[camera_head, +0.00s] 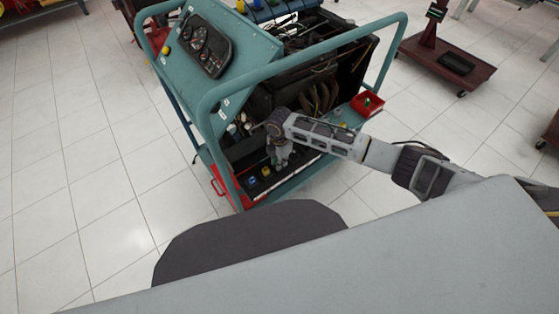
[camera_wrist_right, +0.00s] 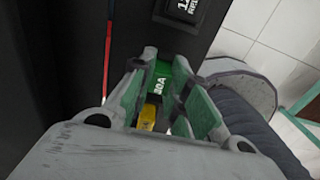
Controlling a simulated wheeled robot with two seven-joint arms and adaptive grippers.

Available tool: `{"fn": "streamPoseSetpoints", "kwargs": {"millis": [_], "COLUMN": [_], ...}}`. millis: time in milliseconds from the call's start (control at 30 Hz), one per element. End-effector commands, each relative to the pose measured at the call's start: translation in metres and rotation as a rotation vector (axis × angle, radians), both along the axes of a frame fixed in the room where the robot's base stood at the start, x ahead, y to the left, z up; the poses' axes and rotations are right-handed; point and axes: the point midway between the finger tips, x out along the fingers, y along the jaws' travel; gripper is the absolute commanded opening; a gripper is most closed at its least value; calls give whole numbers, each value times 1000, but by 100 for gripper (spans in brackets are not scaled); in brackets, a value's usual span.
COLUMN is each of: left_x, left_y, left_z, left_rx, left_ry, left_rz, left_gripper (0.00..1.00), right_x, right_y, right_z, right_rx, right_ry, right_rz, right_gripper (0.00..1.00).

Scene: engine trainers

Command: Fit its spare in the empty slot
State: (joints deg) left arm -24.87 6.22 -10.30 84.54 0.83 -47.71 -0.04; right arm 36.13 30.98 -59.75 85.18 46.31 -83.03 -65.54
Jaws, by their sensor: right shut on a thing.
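My right gripper (camera_head: 281,160) points down into the front of the teal-framed engine trainer (camera_head: 240,35). In the right wrist view its fingers (camera_wrist_right: 166,88) are shut on a green fuse (camera_wrist_right: 158,78) marked 30A. A small yellow piece (camera_wrist_right: 148,116) shows between the fingers, nearer the camera; I cannot tell what it belongs to. A black block (camera_wrist_right: 183,10) with white lettering sits just beyond the fingertips. The empty slot cannot be made out, and I cannot tell whether the fuse touches anything below it. My left gripper is out of view.
Small blue and yellow parts (camera_head: 252,181) sit in the trainer's dark front bay beside my gripper. A red tray (camera_head: 367,105) with a green item stands on the trainer's right side. The teal rail (camera_head: 205,110) rises left of my arm. A dark red cart (camera_head: 450,62) stands behind right.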

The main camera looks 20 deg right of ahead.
Motion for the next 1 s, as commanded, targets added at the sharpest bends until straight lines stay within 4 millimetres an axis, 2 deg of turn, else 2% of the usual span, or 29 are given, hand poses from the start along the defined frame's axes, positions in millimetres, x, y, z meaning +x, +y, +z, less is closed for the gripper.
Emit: {"fn": "streamPoseSetpoints", "kwargs": {"millis": [167, 200, 400, 1000], "left_x": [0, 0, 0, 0], "left_y": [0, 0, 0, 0], "left_z": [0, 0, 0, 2], "left_rx": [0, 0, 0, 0], "left_ry": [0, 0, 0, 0], "left_rz": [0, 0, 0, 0], "left_gripper": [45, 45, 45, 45], "right_x": [-1, -1, -2, -1], "right_y": [0, 0, 0, 0], "right_z": [-2, -3, -3, 0], "right_rx": [-1, -1, -1, 0], "right_ry": [2, 2, 4, 1], "right_rz": [0, 0, 0, 0], "right_gripper": [4, 20, 42, 42]}}
